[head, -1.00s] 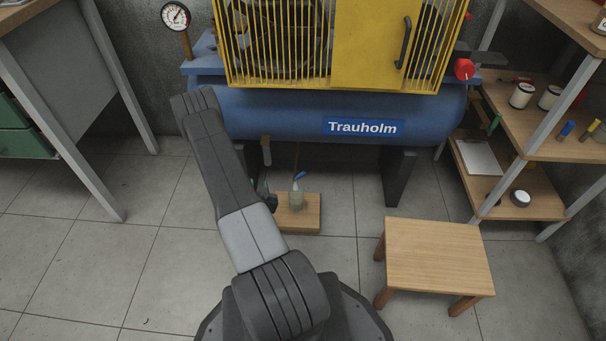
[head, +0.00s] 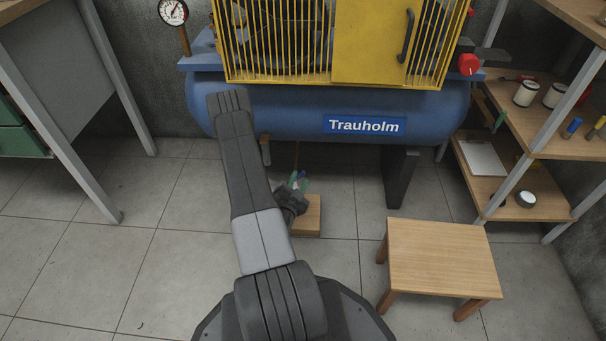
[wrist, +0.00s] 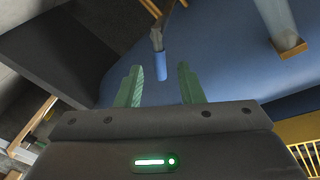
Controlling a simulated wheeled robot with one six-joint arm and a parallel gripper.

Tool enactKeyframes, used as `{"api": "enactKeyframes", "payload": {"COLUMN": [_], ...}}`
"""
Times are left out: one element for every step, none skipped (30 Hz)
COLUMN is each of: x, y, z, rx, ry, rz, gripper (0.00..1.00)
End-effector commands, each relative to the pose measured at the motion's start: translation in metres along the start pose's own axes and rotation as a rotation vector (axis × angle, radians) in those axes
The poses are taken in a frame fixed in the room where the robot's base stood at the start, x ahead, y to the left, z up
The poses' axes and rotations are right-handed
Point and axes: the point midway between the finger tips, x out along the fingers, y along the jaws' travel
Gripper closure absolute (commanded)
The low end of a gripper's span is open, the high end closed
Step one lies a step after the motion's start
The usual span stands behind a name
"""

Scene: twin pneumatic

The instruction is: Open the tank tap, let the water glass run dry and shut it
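The tank tap has a blue lever (wrist: 161,67) on a grey metal body (wrist: 156,38) beneath the blue tank (head: 290,110). In the wrist view the lever lies ahead of my gripper (wrist: 160,85), roughly in line with the gap between its two green fingers. The fingers stand apart with nothing between them, and I see no contact with the lever. In the head view my gripper (head: 299,182) is close to the tap, under the tank. A wooden block (head: 312,216) lies on the floor there.
A wooden stool (head: 442,258) stands to the right on the tiled floor. A shelf (head: 530,150) with jars is further right. Floor at left is clear.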

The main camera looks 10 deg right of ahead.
Motion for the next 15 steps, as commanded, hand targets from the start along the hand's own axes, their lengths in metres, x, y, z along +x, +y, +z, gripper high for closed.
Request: {"api": "enactKeyframes", "payload": {"x": [0.011,0.017,0.023,0.028,0.032,0.037,0.04,0.043,0.046,0.048,0.049,0.051,0.051,0.052,0.052], "y": [0.002,0.002,0.002,0.002,0.001,0.001,0.001,0.001,0.001,0.001,0.001,0.0,0.0,0.0,0.0], "z": [0.001,0.001,0.001,0.0,0.001,0.001,0.001,0.001,0.001,0.001,0.001,0.0,0.0,0.0,0.0], "rx": [0.004,0.004,0.002,0.002,0.003,0.003,0.002,0.001,0.001,0.001,0.001,0.001,0.0,0.0,0.0], "ry": [0.006,0.005,0.004,0.005,0.003,0.002,0.002,0.002,0.001,0.001,0.0,0.0,0.0,0.0,-0.001], "rz": [0.001,0.0,0.001,0.001,0.0,0.0,0.0,0.001,0.002,0.001,0.001,0.0,0.0,0.0,0.0], "gripper": [0.66,0.66,0.66,0.66,0.66,0.66,0.66,0.66,0.66,0.66,0.66,0.66,0.66,0.66,0.66]}}
